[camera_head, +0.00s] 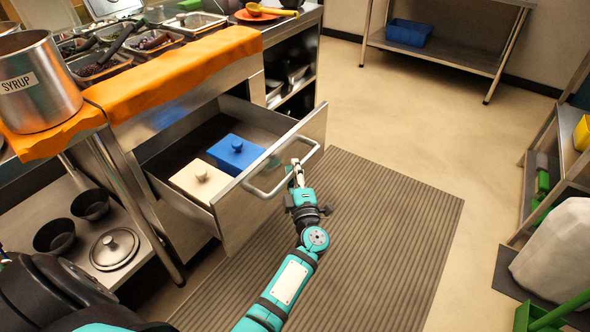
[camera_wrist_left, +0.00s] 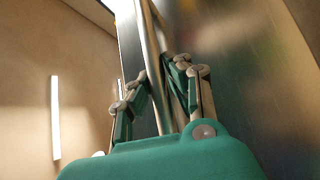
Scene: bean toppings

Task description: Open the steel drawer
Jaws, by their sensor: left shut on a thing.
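The steel drawer (camera_head: 268,180) stands pulled out from the counter in the head view. A blue lidded box (camera_head: 236,153) and a cream lidded box (camera_head: 201,182) sit inside it. Its bar handle (camera_head: 284,178) is on the front panel. My left gripper (camera_head: 297,168) is shut on the handle near its right end. In the left wrist view, the handle bar (camera_wrist_left: 152,60) runs between the fingers of my left gripper (camera_wrist_left: 160,95), close to the steel drawer front (camera_wrist_left: 235,75). My right gripper is not in view.
A ribbed grey mat (camera_head: 390,220) covers the floor before the drawer. A steel syrup pot (camera_head: 36,85) stands on the counter's orange cloth (camera_head: 170,78). Black bowls (camera_head: 90,205) and a lid sit on the lower shelf. Open floor lies right of the mat.

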